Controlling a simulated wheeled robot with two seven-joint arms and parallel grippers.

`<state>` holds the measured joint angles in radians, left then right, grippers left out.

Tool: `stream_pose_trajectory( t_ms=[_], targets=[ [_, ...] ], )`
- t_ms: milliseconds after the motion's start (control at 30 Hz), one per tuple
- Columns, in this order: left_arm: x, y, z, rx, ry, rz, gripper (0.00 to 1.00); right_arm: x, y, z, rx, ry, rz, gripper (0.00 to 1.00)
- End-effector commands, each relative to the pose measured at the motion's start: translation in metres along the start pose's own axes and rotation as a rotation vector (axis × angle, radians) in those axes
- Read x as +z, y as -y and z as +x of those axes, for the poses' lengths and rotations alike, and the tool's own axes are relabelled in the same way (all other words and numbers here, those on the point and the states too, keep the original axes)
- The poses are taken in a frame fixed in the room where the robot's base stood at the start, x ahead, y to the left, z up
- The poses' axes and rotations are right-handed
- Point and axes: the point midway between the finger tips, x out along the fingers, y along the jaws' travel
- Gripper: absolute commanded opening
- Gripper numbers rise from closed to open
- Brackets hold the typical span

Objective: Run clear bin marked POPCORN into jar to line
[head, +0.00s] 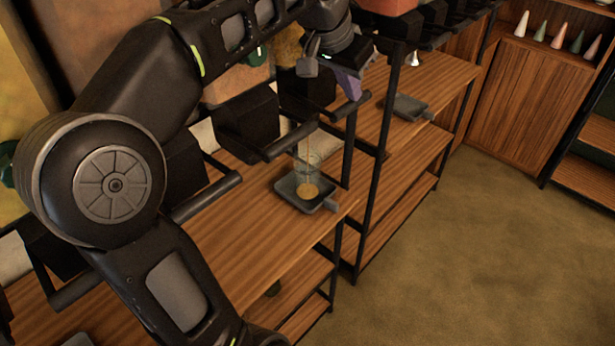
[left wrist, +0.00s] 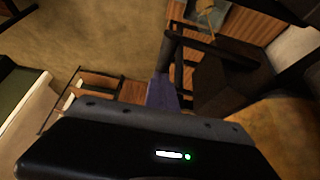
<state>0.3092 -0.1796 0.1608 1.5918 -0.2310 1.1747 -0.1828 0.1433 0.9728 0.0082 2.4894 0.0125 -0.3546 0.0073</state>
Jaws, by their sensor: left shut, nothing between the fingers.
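A clear jar (head: 306,176) stands on a dark square tray (head: 290,197) on the wooden shelf, with yellow grain in its bottom. A thin yellowish stream falls into it from above. The jar's fill line is too small to make out. A bin with orange-yellow contents (head: 288,46) stands behind my left arm, partly hidden; I can read no POPCORN label. My left gripper (head: 351,92) is shut and empty, its purplish fingertips at the black lever bar (head: 351,107) right of the jar. The left wrist view shows the fingers (left wrist: 162,90) against a dark bar.
Another dark tray (head: 406,107) lies farther along the shelf. Black uprights (head: 382,130) stand just right of the jar. Several small cones (head: 557,36) stand on a cabinet at the back right. The floor (head: 460,240) at the right is clear.

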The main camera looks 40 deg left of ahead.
Motion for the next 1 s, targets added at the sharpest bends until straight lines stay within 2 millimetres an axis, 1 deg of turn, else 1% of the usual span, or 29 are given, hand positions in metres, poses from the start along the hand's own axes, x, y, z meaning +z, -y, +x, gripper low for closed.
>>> stream_pose_trajectory(
  t_ms=[200, 500, 800, 1000],
  targets=[
    [0.005, 0.001, 0.007, -0.001, 0.003, 0.000, 0.00, 0.000, -0.002, 0.006, 0.000, 0.000, 0.000, 0.88],
    [0.004, 0.001, 0.007, -0.001, 0.003, -0.001, 0.00, 0.000, -0.002, 0.006, 0.000, 0.000, 0.000, 0.88],
    [0.009, 0.002, 0.015, -0.001, 0.003, -0.001, 0.00, 0.000, -0.004, 0.012, 0.000, 0.000, 0.000, 0.88],
    [0.008, 0.003, 0.014, -0.001, 0.003, -0.001, 0.00, 0.000, -0.004, 0.012, 0.000, 0.000, 0.000, 0.88]
  ],
)
